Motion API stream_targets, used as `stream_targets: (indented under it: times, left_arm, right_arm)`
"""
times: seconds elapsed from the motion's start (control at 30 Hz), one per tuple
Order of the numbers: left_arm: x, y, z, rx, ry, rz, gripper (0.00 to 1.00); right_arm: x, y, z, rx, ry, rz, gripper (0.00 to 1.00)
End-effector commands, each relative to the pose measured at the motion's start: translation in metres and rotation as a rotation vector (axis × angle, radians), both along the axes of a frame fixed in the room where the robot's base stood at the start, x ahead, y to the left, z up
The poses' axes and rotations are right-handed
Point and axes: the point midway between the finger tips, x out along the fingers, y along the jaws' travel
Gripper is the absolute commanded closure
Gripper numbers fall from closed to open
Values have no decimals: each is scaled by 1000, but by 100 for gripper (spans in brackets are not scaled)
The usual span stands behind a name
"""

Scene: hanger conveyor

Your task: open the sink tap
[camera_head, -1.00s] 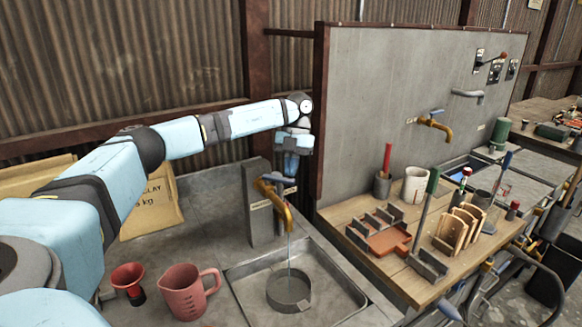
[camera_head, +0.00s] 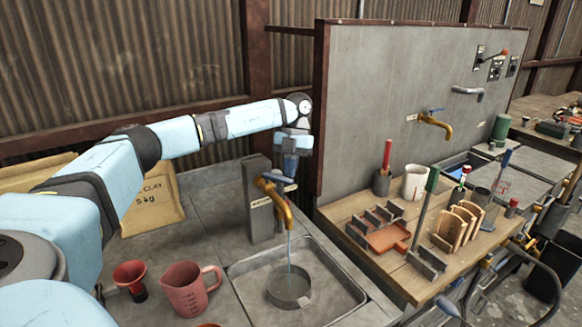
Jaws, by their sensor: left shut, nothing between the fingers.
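The brass sink tap (camera_head: 283,208) stands on a grey post over the sink (camera_head: 338,277). A blue stream of water runs from its spout into a round grey drain piece (camera_head: 289,288) in the sink. The tap's blue lever (camera_head: 279,179) shows at its top. My left gripper (camera_head: 290,173) points down from the wrist, right at the lever. It is shut and empty. Its fingertips are small and partly hidden, so I cannot tell if they touch the lever. My right gripper is not in view.
A pink jug (camera_head: 187,290) and a red funnel (camera_head: 130,278) stand left of the sink. A clay bag (camera_head: 152,203) is behind them. To the right a wooden bench (camera_head: 400,270) holds tools and racks. A grey panel (camera_head: 390,110) with another brass tap (camera_head: 436,125) rises behind it.

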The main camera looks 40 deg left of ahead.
Motion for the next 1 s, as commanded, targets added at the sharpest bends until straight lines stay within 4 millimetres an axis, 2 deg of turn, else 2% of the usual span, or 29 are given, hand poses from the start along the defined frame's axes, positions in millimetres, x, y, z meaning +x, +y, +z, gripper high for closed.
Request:
stream_targets:
  times: [0.37, 0.53, 0.77, 0.8, 1.0]
  left_arm:
    - [9, 11, 0, 0, 0, 1, 100]
    - [14, 13, 11, 0, -2, 0, 100]
    - [30, 19, 58, -1, -5, 2, 100]
    - [33, 21, 69, 1, -4, 1, 100]
    - [45, 27, 103, 1, -3, 2, 100]
  right_arm:
    - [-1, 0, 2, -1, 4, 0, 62]
    - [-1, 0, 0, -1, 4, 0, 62]
    - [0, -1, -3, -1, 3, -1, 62]
    - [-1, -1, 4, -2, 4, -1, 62]
    - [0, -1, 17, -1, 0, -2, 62]
